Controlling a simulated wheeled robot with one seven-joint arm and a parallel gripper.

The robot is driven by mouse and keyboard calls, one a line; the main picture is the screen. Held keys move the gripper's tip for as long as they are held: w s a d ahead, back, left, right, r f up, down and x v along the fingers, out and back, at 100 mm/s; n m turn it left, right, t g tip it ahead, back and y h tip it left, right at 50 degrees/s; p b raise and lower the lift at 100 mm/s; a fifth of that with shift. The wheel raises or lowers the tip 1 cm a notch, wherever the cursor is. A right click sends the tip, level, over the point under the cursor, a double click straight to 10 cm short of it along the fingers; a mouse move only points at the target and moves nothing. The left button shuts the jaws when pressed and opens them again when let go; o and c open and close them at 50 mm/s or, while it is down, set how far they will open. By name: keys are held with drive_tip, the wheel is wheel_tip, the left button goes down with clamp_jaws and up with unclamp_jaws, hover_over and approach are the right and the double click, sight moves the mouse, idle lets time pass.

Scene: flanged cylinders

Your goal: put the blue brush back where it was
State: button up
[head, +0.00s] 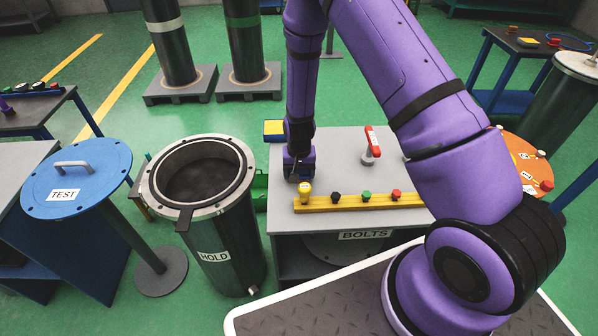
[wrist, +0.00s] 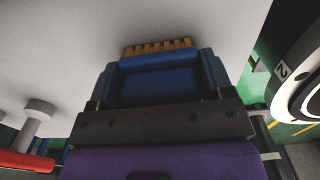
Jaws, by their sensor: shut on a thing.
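My gripper (head: 299,172) is over the left part of the grey table labelled BOLTS (head: 330,147). In the wrist view my gripper (wrist: 158,75) is shut on the blue brush (wrist: 158,82), its two fingers at the brush's sides. The brush's tan bristles point away from the gripper and appear close to the grey tabletop; I cannot tell whether they touch it. In the head view the brush is hardly distinguishable from the gripper.
A yellow rail (head: 365,202) with several coloured knobs lies in front of my gripper. A red-handled tool (head: 372,143) stands to its right. The open HOLD cylinder (head: 231,235) is left of the table, and a blue TEST lid (head: 75,180) is farther left. Bare tabletop lies between.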

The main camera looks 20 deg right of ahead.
drive_tip(key=o, duration=1)
drive_tip(key=shift+f, duration=0.1)
drive_tip(key=shift+o, duration=0.2)
wheel_tip(320, 180, up, 13)
drive_tip(key=shift+f, duration=0.15)
drive_tip(key=s+d+r+n+t+y, duration=0.15)
drive_tip(key=s+r, duration=0.25)
drive_tip(key=r, duration=0.8)
drive_tip(key=s+d+r+t+h, duration=0.15)
drive_tip(key=s+r, duration=0.25)
drive_tip(key=r, duration=0.9)
drive_tip(key=s+d+r+n+t, duration=0.1)
drive_tip(key=s+d+r, duration=0.1)
drive_tip(key=s+r, duration=0.4)
drive_tip(key=s+d+r+n+t, duration=0.1)
drive_tip(key=s+r, duration=0.5)
drive_tip(key=s, duration=0.9)
drive_tip(key=shift+s+d+r, duration=0.15)
drive_tip(key=shift+d+r, duration=0.05)
drive_tip(key=shift+d, duration=0.25)
